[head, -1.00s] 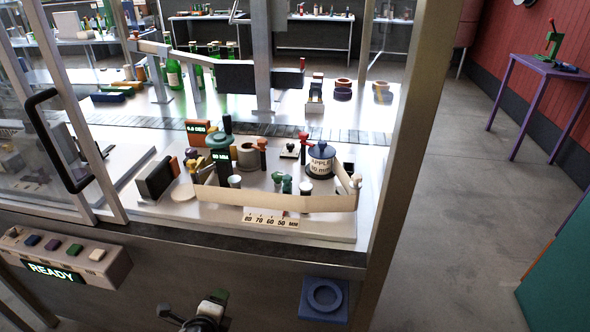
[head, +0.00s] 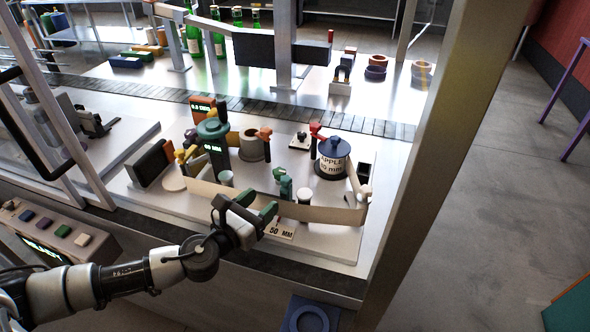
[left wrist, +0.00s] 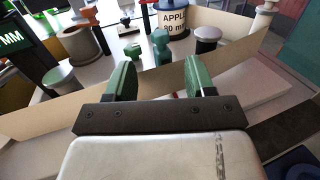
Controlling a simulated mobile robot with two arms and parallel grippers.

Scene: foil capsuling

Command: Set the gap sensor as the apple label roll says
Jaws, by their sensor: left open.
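The apple label roll (head: 331,166) has a dark blue top and stands at the right of the white machine plate. Its label reads APPLE in the left wrist view (left wrist: 172,18), with what looks like 80 mm below. A small green-knobbed piece (head: 284,184), possibly the gap sensor, stands behind the pale label strip (head: 330,215); it also shows in the left wrist view (left wrist: 161,44). My left gripper (head: 256,203) is open and empty at the front side of the strip, its green fingers pointing toward that piece. The millimetre scale (head: 281,230) is partly hidden by the gripper. My right gripper is out of view.
A white-capped post (head: 304,196) is close to the green piece. A metal frame post (head: 432,150) rises at the right. A button box (head: 50,238) is at front left.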

